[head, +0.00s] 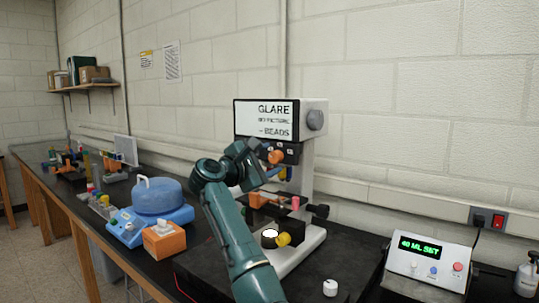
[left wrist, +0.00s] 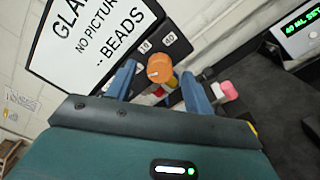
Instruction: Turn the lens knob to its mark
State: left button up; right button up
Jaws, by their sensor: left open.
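The orange lens knob (head: 276,157) sits on the front of the microscope's dark block, below a white sign panel. It also shows in the left wrist view (left wrist: 159,68), with small number labels (left wrist: 145,46) beside it on the block. A small light pointer line seems to show on its face. My left gripper (head: 268,164) is at the knob. In the left wrist view its two blue fingers are apart, one on each side of the knob, and I see no clear contact. My right gripper is in neither view.
The microscope (head: 319,118) has a grey side knob and a lower stage with orange, red and yellow parts. A control box (head: 430,262) with a green display reading "40 ML SET" stands to the right. A blue-lidded device (head: 162,196) and orange tissue box (head: 164,242) stand left.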

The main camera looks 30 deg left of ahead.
pick_arm(q)
jog(key=shift+w, duration=0.55)
jog(key=c, duration=1)
jog(key=shift+o, duration=0.2)
